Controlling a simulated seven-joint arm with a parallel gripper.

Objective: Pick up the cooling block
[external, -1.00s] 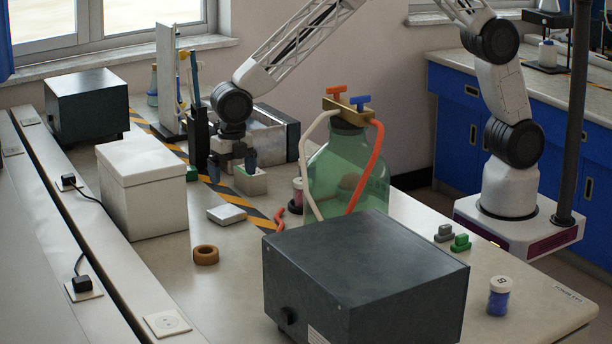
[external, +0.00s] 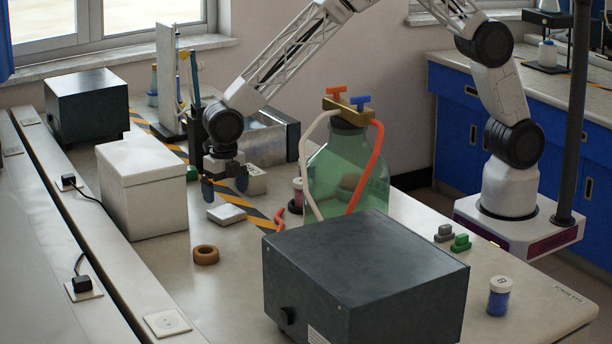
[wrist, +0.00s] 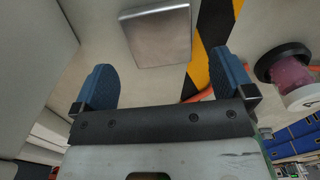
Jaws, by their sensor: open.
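A flat, square silver-grey block, which I take to be the cooling block (external: 227,214), lies on the bench beside the hazard-striped tape. In the wrist view the block (wrist: 157,36) shows as a plain metal slab beyond the fingertips, between their lines and nearer the left one. My gripper (external: 225,187) is above and slightly behind the block in the external view. Its two blue fingers are spread with nothing between them, also in the wrist view (wrist: 164,78). The gripper and block look apart.
A pale block (external: 256,181) stands behind my gripper. A white lidded box (external: 143,190) is to the left. A green bottle (external: 345,175) with hoses and a pink-filled vial (wrist: 290,75) are to the right. A brown ring (external: 206,255) lies in front, with clear bench around it.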

